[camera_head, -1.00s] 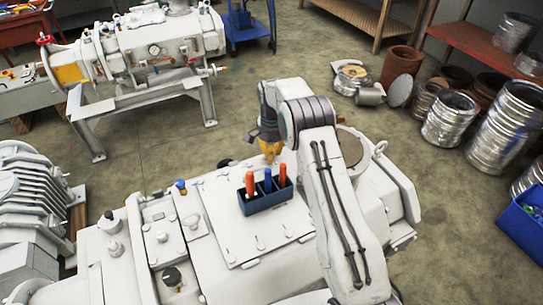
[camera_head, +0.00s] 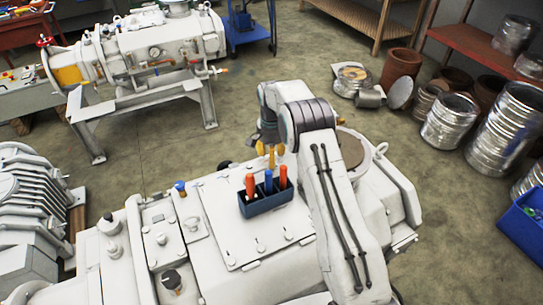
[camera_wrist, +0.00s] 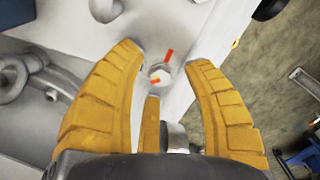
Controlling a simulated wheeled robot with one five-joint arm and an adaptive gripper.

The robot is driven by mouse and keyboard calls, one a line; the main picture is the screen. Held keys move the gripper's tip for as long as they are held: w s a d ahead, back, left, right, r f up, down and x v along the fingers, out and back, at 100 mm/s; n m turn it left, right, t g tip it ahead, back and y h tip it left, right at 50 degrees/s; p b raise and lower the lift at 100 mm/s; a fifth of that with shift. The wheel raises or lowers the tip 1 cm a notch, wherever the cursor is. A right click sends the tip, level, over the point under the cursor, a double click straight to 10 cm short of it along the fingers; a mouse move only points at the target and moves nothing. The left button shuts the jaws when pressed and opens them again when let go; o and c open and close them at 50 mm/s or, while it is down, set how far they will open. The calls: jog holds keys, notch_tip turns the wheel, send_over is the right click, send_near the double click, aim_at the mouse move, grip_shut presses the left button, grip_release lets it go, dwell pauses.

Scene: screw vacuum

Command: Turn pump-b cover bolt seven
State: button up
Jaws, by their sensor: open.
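In the wrist view, a pale bolt head (camera_wrist: 160,76) sits on the light grey pump cover (camera_wrist: 185,25) with a red mark on it. A second red mark (camera_wrist: 169,55) lies on the cover just beyond the bolt. The yellow fingers of my gripper (camera_wrist: 165,57) are spread open to the left and right of the bolt, with another finger below it. I see no contact with the bolt. In the head view, my gripper (camera_head: 270,158) points down over the far edge of the pump (camera_head: 225,230). I cannot make out the bolt there.
A dark blue holder (camera_head: 265,200) with orange-red and blue handled tools stands on the pump near my gripper. A blue-topped knob (camera_head: 181,187) and other fittings rise to its left. Another pump (camera_head: 150,50) stands on a frame at the back left. Open floor lies beyond.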

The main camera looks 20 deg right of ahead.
notch_tip(320, 180, up, 12)
dwell(0.7)
jog(key=shift+d, duration=0.1)
